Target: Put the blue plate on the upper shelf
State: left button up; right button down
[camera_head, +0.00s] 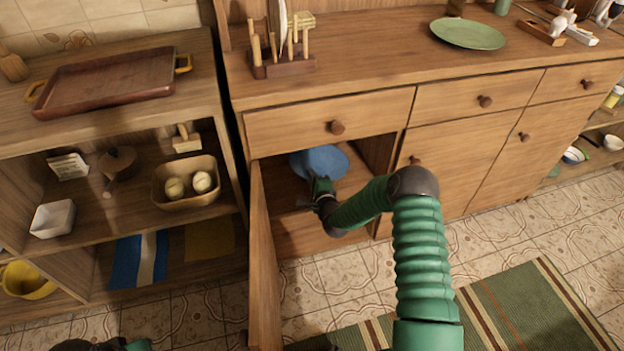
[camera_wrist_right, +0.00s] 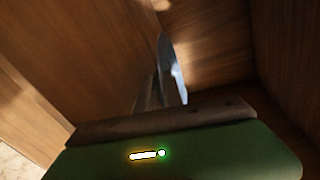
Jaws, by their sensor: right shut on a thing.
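The blue plate (camera_head: 318,160) is inside the open cabinet, above its upper shelf (camera_head: 285,196). My right gripper (camera_head: 320,186) reaches into the cabinet and is shut on the plate's near edge. In the right wrist view the plate (camera_wrist_right: 172,68) shows nearly edge-on, beyond the gripper body, with wooden cabinet walls around it. I cannot tell whether the plate touches the shelf. Part of my left arm (camera_head: 100,345) shows at the bottom left edge; its fingers are not clear.
The cabinet door (camera_head: 262,265) stands open on the left of the opening. A drawer (camera_head: 330,122) is closed above it. A green plate (camera_head: 468,33) and a wooden plate rack (camera_head: 285,65) stand on the counter. An open shelf unit with a tray (camera_head: 110,82) is at left.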

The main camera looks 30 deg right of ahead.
jog(key=shift+f+b, duration=0.75)
jog(key=shift+f, duration=0.15)
